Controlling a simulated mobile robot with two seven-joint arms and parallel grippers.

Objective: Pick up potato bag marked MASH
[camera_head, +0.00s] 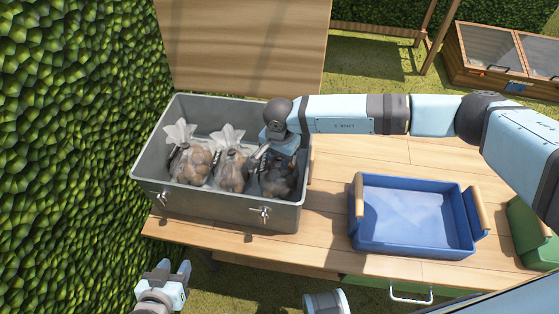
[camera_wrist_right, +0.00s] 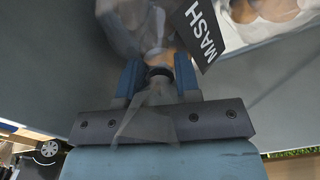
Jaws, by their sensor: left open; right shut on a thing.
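A grey crate (camera_head: 225,207) on the table holds three clear bags of potatoes: a left bag (camera_head: 192,164), a middle bag (camera_head: 232,176) and a right bag (camera_head: 279,180). My right gripper (camera_head: 261,153) reaches down into the crate's right part and is shut on the neck of the right bag. In the right wrist view the neck (camera_wrist_right: 160,72) sits between the blue fingers. A dark tag reading MASH (camera_wrist_right: 207,35) hangs right beside this neck. My left gripper (camera_head: 167,276) is open and empty, low in front of the table.
A blue tray (camera_head: 415,245) with wooden handles stands on the table right of the crate, and looks empty. A green container (camera_head: 530,232) is at the right edge. The crate's raised lid or board (camera_head: 245,45) stands behind it. A hedge (camera_head: 70,130) borders the left side.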

